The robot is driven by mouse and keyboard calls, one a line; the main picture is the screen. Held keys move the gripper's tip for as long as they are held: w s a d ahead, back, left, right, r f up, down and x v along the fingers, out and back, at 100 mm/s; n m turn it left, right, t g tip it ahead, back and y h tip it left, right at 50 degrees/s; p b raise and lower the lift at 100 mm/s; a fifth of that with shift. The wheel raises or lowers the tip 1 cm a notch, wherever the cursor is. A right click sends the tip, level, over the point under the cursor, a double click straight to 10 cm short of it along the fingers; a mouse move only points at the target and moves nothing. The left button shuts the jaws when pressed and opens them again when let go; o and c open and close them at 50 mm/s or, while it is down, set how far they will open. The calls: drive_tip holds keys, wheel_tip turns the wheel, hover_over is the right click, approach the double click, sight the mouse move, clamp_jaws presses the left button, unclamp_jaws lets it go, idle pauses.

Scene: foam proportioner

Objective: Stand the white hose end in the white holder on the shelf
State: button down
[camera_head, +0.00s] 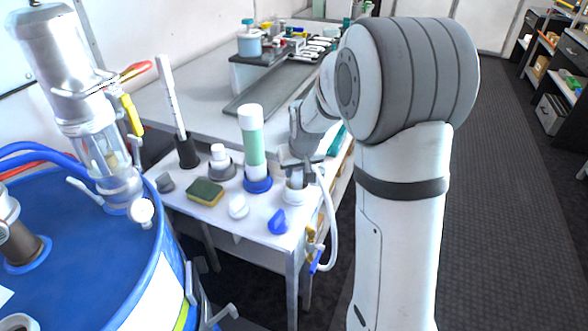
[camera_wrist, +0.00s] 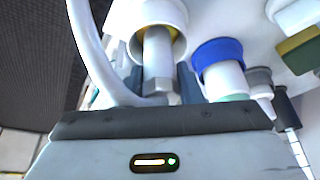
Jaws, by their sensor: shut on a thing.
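My gripper (camera_head: 297,168) is shut on the white hose end (camera_wrist: 158,60) at the right front of the white shelf. The hose end is a pale tube with a hex nut, seen between the fingers (camera_wrist: 160,80) in the wrist view. Its far end reaches into the mouth of the white holder (camera_wrist: 181,10), which has a yellowish inside. In the head view the holder (camera_head: 294,197) stands directly below my gripper. How deep the tube sits is hidden. The white hose (camera_head: 332,225) loops down past the shelf's right edge.
A tall green-and-white cylinder in a blue base (camera_head: 257,184) stands close left of my gripper. A sponge (camera_head: 205,192), a white cap (camera_head: 238,207) and a blue piece (camera_head: 278,221) lie nearby on the shelf (camera_head: 215,218). A blue drum (camera_head: 95,255) stands at left.

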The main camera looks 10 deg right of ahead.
drive_tip(key=shift+f+b, duration=0.45)
drive_tip(key=shift+f, duration=0.05)
drive_tip(key=c, duration=1.3)
unclamp_jaws()
drive_tip(key=p+v, duration=0.5)
drive_tip(key=v, duration=0.6)
drive_tip(key=shift+p, duration=0.4)
drive_tip(key=s+r+g, duration=0.1)
drive_tip(key=s+r, duration=0.1)
drive_tip(key=s, duration=1)
drive_tip(key=s+r, duration=0.2)
drive_tip(key=s, duration=1)
drive_tip(key=shift+a+r+m+g, duration=0.3)
drive_tip(key=shift+a+g, duration=0.1)
